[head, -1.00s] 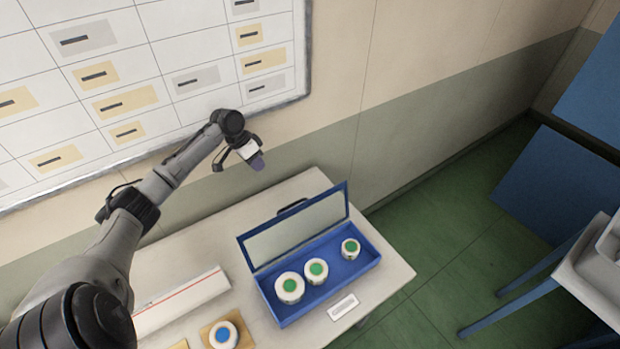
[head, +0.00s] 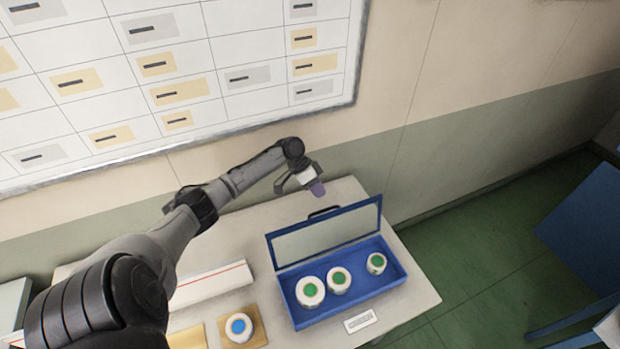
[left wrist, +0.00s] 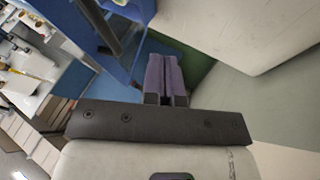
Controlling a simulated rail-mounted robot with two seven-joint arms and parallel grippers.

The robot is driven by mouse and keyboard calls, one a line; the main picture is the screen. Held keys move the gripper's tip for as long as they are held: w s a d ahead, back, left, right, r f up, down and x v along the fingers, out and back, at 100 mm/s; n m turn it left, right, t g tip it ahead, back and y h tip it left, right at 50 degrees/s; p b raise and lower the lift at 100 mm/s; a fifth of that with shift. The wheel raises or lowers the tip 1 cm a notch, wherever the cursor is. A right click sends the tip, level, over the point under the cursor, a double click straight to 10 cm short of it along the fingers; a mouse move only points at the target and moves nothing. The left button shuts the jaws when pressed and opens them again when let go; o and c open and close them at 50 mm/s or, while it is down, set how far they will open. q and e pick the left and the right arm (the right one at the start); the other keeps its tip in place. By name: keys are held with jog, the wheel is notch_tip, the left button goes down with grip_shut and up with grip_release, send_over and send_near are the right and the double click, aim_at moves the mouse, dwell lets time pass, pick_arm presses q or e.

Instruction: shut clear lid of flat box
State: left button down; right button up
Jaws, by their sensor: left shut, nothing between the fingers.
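The flat blue box (head: 345,312) stands on the table with its lid up. The clear lid (head: 326,235), in a blue frame, leans upright along the box's far edge. Inside the box are three white rolls with green centres (head: 310,291). My left gripper (head: 317,189) is shut and empty, above and behind the lid, apart from it. In the left wrist view its purple fingers (left wrist: 166,78) are together, with blue parts of the box (left wrist: 85,25) at the upper left. My right gripper is not in view.
The pale table (head: 415,283) carries a long white box with a red line (head: 212,285) and a blue-centred roll (head: 239,326) on a tan pad. A white label plate (head: 360,320) lies in front of the blue box. A whiteboard (head: 180,70) hangs on the wall behind.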

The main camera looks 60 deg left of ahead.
pick_arm(q)
jog(key=shift+s+d+p, duration=0.1)
jog(key=shift+d+p, duration=0.6)
jog(key=shift+d, duration=1.4)
